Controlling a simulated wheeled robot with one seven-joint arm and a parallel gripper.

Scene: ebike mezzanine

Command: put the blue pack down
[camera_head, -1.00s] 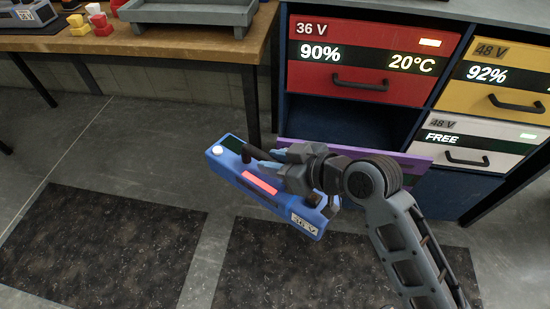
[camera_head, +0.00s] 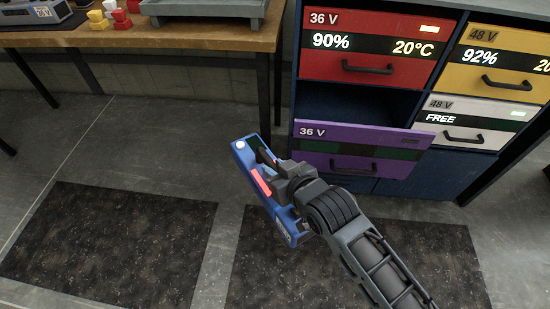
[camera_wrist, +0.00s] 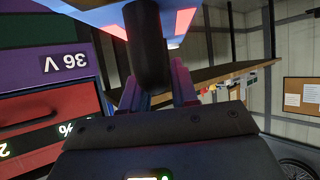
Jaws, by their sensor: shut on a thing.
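The blue pack (camera_head: 287,222) is a long blue case with a red lit strip and a white button at its far end. It hangs tilted in the air in front of the cabinet, above the floor. My gripper (camera_head: 264,168) is shut on the pack's dark handle, which shows close up in the wrist view (camera_wrist: 147,50). The pack's blue underside edge (camera_wrist: 110,14) fills the top of the wrist view. The arm hides part of the pack's right side in the head view.
A purple 36 V drawer (camera_head: 350,143) juts out below a dark open bay (camera_head: 350,105). Red (camera_head: 372,50), yellow (camera_head: 510,55) and white (camera_head: 470,125) drawers are shut. A wooden bench (camera_head: 200,38) holds a grey tray (camera_head: 215,8). Dark mats (camera_head: 110,245) lie on the clear floor.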

